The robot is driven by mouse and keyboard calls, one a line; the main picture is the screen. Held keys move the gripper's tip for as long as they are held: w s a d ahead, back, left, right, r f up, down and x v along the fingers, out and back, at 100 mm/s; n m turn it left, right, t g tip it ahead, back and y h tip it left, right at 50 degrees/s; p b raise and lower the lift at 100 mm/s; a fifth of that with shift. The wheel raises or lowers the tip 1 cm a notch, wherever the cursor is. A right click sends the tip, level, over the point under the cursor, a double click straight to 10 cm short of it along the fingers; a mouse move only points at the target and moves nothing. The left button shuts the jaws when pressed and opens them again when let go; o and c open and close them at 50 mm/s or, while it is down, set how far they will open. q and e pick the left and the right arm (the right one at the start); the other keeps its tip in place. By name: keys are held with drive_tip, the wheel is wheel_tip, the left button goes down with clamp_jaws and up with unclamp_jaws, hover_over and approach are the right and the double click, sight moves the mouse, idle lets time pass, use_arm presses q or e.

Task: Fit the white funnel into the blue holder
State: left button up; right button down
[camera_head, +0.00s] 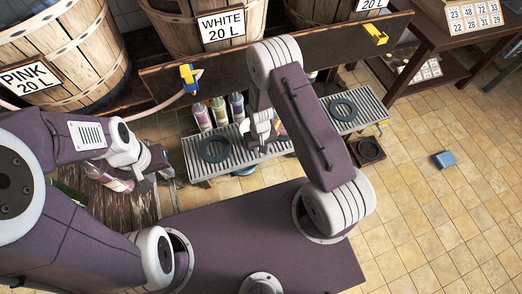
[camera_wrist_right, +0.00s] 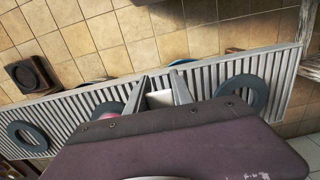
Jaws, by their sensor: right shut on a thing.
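My right gripper (camera_head: 262,130) hangs low over the slatted grey rack. It is shut on a white piece, taken as the white funnel (camera_wrist_right: 160,98), which shows between the two fingers in the right wrist view; its shape is mostly hidden. In the head view only a bit of white (camera_head: 244,126) shows beside the fingers. The blue holder (camera_head: 187,72) is on the wooden board, behind and left of the right gripper, with a yellow part at it and a pinkish hose beside it. My left gripper (camera_head: 155,177) is at the left, its fingers apart, near a bottle.
The slatted rack (camera_head: 290,146) carries dark rings (camera_head: 215,148) (camera_head: 343,109) and several bottles (camera_head: 219,112). A yellow holder (camera_head: 376,34) sits farther right on the board (camera_head: 290,52). Barrels (camera_head: 70,60) stand behind. A blue block (camera_head: 444,159) lies on the open tiled floor.

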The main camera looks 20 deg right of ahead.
drive_tip(key=shift+f, duration=0.25)
drive_tip(key=c, duration=1)
unclamp_jaws()
drive_tip(key=shift+c, duration=0.2)
drive_tip(key=r+p, duration=0.2)
drive_tip(key=r, duration=0.2)
drive_tip(key=r+p, duration=0.2)
drive_tip(key=r, duration=0.2)
drive_tip(key=shift+w+r+p, duration=0.2)
drive_tip(key=shift+r+p, duration=0.1)
drive_tip(key=shift+r, duration=0.25)
drive_tip(key=shift+w, duration=0.1)
